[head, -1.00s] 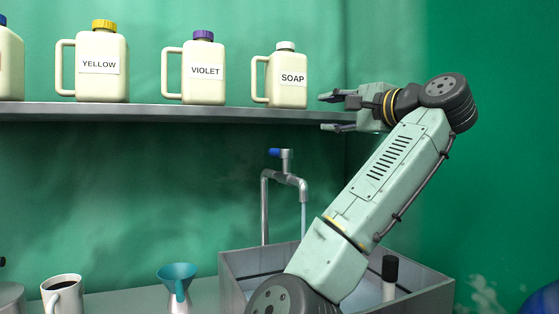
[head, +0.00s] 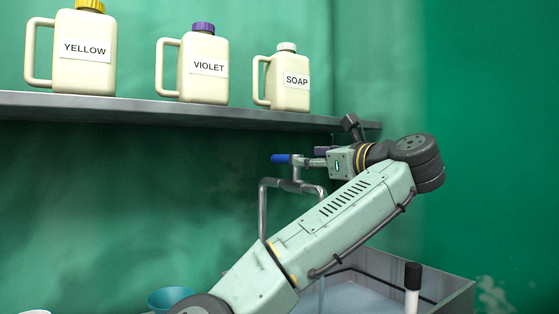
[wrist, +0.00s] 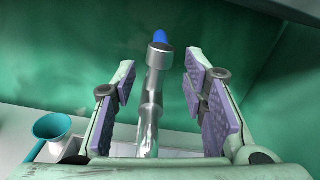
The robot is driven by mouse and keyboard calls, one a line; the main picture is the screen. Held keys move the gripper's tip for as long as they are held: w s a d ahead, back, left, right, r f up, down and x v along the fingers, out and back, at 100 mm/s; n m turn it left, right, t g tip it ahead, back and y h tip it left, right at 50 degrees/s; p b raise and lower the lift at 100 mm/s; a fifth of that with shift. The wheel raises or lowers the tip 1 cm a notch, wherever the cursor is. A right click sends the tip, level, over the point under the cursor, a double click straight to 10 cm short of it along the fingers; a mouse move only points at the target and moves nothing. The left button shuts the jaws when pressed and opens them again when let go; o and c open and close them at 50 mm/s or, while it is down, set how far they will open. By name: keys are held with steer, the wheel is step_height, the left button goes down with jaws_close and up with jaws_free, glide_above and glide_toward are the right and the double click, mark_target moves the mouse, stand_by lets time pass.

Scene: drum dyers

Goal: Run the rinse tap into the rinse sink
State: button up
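The rinse tap (head: 297,185) is a grey bent pipe with a blue lever (head: 282,158) pointing left. In the wrist view, the tap (wrist: 152,100) stands between my fingers, with its blue lever (wrist: 160,36) pointing away. My arm hides part of the sink and spout.
A shelf (head: 150,110) above the tap holds jugs labelled yellow (head: 85,50), violet (head: 205,68) and soap (head: 290,80). A teal funnel (head: 168,298) is left of my arm.

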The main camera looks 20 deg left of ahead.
mark_target(287, 159)
steer(key=p+x, duration=0.3)
steer(key=x, duration=0.6)
steer(key=shift+w+a+r, duration=0.1)
steer(key=shift+w+a, duration=0.4)
steer(key=shift+a, duration=0.1)
steer(key=shift+c, duration=0.4)
jaws_close()
